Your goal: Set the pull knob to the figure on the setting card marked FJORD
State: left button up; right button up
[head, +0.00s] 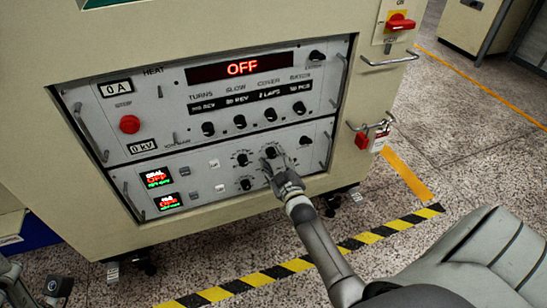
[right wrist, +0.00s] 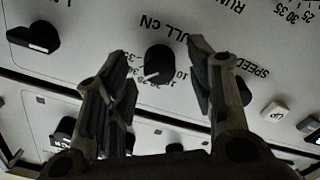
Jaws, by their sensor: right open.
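The pull knob (right wrist: 160,59) is a round black knob with a white pointer line under partly hidden "ULL CN" lettering. Its pointer is toward the lower left of the right wrist view, among small scale figures; I cannot tell the exact one. In the head view the knob (head: 271,153) is on the lower panel. My right gripper (head: 274,163) is in front of it. In the right wrist view my right gripper (right wrist: 160,62) is open, with a finger on each side of the knob and visible gaps. No card marked FJORD can be read. Dark parts at the lower left may be my left arm.
The cabinet's upper panel (head: 260,88) has a red OFF display (head: 242,67), several black knobs and a red button (head: 129,124). Other knobs are close around the pull knob. Metal handles (head: 135,203) stick out.

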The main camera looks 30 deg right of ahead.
jog(key=v, duration=1)
jog(key=shift+s, duration=0.2)
jog(key=shift+a, duration=0.1)
